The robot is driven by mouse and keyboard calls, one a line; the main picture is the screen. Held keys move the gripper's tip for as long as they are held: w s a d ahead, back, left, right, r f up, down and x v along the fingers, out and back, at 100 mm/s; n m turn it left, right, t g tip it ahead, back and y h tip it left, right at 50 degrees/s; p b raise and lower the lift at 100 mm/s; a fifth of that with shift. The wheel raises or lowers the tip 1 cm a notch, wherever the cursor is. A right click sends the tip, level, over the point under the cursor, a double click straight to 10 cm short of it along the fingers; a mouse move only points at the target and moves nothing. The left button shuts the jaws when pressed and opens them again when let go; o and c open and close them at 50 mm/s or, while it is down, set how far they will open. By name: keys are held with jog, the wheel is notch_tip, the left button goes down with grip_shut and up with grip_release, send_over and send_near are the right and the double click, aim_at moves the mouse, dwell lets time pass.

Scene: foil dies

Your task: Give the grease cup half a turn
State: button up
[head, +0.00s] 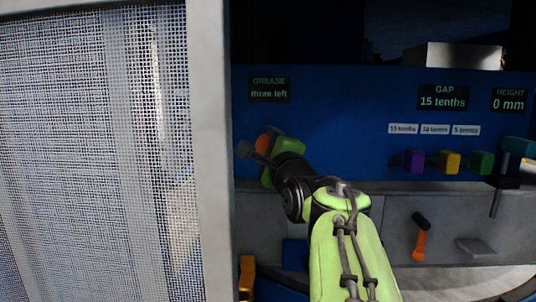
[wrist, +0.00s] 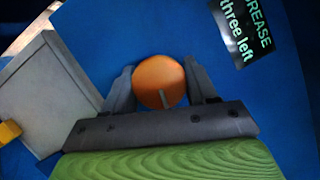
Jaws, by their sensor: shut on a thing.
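The grease cup (wrist: 158,80) is a round orange knob on the blue panel, with a small grey mark at its lower edge. It stands between the two grey fingers of my gripper (wrist: 160,85), which is shut on it. In the head view the orange cup (head: 262,143) shows only in part, behind my gripper (head: 258,150) and arm. The grease display (head: 269,89) above it reads "three left". The same display shows tilted at the upper right of the wrist view (wrist: 242,35).
A mesh guard (head: 100,150) with a grey post stands close on the left. Purple (head: 414,161), yellow (head: 449,161) and green (head: 482,162) blocks sit on the panel to the right. An orange-handled tool (head: 420,240) is on the lower grey face.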

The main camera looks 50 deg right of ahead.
jog(key=m+b, duration=0.1)
jog(key=m, duration=0.1)
jog(key=m+h+b, duration=0.2)
jog(key=m, duration=0.1)
jog(key=shift+f+m, duration=0.3)
jog(key=shift+f, duration=0.05)
jog(key=m+h+b, duration=0.1)
jog(key=m, duration=0.1)
jog(key=m+h+b, duration=0.2)
jog(key=m, duration=0.1)
jog(key=shift+w+m+g, duration=0.15)
jog(key=shift+m+g, duration=0.15)
jog(key=shift+g, duration=0.1)
jog(key=shift+m, duration=0.4)
jog(key=o, duration=1)
jog(key=shift+r, duration=0.1)
jog(key=b+v, duration=0.5)
jog(key=v, duration=1.1)
jog(key=shift+w, duration=0.1)
